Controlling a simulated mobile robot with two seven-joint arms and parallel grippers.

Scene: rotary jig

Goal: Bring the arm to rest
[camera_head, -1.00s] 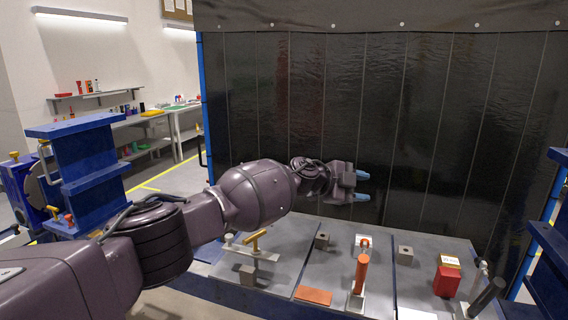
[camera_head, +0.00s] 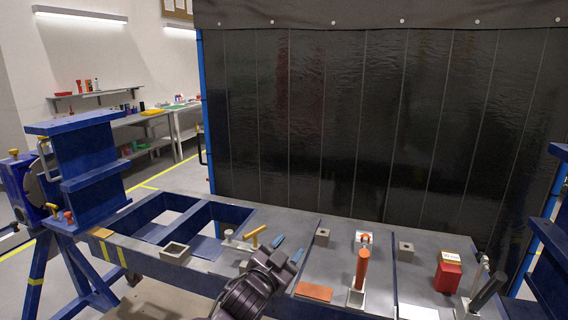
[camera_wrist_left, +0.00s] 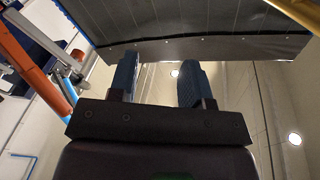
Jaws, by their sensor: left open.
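My left gripper (camera_head: 287,248) shows low in the middle of the head view, above the front part of the jig table. Its two blue-tipped fingers are apart with nothing between them. In the left wrist view the open fingers (camera_wrist_left: 158,82) point up toward the black curtain and the ceiling lights. My left arm comes up from the bottom edge of the head view, and most of it is out of the picture. My right gripper is in neither view.
The jig table (camera_head: 340,235) carries a yellow-handled clamp (camera_head: 255,238), an orange-handled clamp (camera_head: 361,270), a red block (camera_head: 447,277) and small grey blocks. A black curtain (camera_head: 370,120) stands behind. Blue frame posts (camera_head: 88,165) stand at the left.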

